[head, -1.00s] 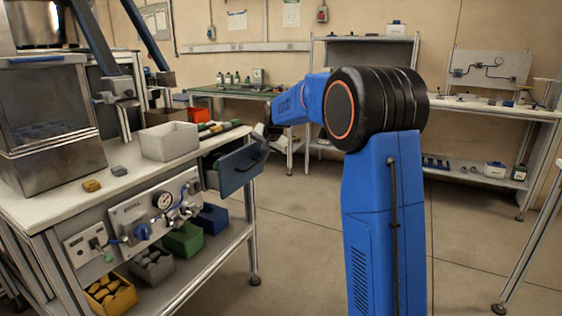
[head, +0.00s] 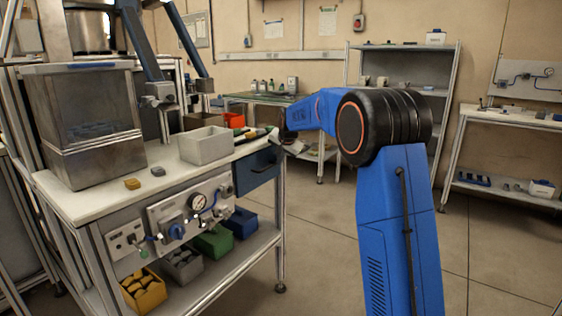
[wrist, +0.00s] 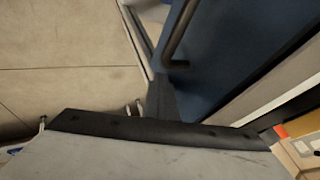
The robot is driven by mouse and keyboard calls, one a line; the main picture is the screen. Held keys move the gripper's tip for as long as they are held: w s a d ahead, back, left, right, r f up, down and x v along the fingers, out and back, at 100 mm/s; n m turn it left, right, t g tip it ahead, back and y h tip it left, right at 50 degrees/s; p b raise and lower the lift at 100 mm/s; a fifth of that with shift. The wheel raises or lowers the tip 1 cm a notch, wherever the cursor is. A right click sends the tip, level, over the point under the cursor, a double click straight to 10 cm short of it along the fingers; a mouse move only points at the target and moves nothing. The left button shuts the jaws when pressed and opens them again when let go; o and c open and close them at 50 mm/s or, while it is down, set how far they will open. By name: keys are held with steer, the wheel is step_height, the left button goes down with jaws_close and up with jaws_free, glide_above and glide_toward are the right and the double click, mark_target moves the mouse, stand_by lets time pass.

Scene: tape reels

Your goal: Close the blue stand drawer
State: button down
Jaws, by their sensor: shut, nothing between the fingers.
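The blue stand drawer (head: 257,170) is under the right end of the white workbench top in the head view. Its front looks about flush with the bench frame, and no open interior shows; I cannot tell whether a small gap is left. In the wrist view the blue drawer front (wrist: 222,60) fills the upper middle and right, with a dark bar handle (wrist: 180,38). My gripper (wrist: 160,92) is shut and empty, its tips at the drawer front beside the handle. I cannot tell for sure if they touch. In the head view my arm hides part of the gripper.
A grey bin (head: 206,146) stands on the workbench top (head: 110,205) above the drawer. Yellow, green and blue bins (head: 144,288) sit on the lower shelf. A metal shelf (head: 400,58) stands behind my arm. The floor (head: 320,250) in front of the bench is clear.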

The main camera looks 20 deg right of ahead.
steer(key=shift+w+a+r, duration=0.2)
steer(key=shift+r, duration=0.05)
steer(key=v, duration=1.7)
steer(key=shift+s+d, duration=0.3)
